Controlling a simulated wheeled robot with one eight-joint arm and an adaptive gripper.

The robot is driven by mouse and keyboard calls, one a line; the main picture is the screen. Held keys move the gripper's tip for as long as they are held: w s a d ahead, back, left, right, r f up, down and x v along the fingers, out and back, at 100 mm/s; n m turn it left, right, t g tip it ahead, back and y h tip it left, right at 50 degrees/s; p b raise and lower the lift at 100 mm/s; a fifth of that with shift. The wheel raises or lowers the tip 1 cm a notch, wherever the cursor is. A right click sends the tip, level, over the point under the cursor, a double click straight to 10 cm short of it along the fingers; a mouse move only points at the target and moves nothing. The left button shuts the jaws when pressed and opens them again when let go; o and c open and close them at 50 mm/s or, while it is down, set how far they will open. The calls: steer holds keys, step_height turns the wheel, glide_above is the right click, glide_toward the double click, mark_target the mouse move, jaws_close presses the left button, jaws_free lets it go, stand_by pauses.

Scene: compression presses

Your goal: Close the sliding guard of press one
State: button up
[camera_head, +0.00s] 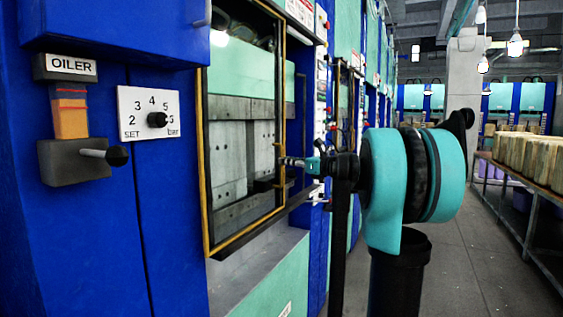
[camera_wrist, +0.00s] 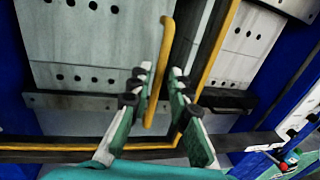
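Press one's sliding guard has a thin yellow frame (camera_head: 205,170) around a see-through opening on the blue press at left. The press's grey plates show through it. A yellow bar handle (camera_wrist: 166,45) stands near the frame's right side; the frame's lower corner shows behind it in the wrist view. My gripper (camera_head: 290,162) is at that handle in the head view. In the wrist view its fingers (camera_wrist: 163,72) are apart on either side of the handle, with a narrow gap beside it. Firm contact is not visible. How far the guard stands open cannot be told.
An oiler (camera_head: 70,115) and a pressure dial plate (camera_head: 150,113) are on the press's blue front at left. More presses stand along the row behind. A rack with tan blocks (camera_head: 525,155) stands at right. The grey aisle floor (camera_head: 480,250) between is clear.

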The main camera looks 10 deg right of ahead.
steer(key=shift+x, duration=1.65)
jaws_close()
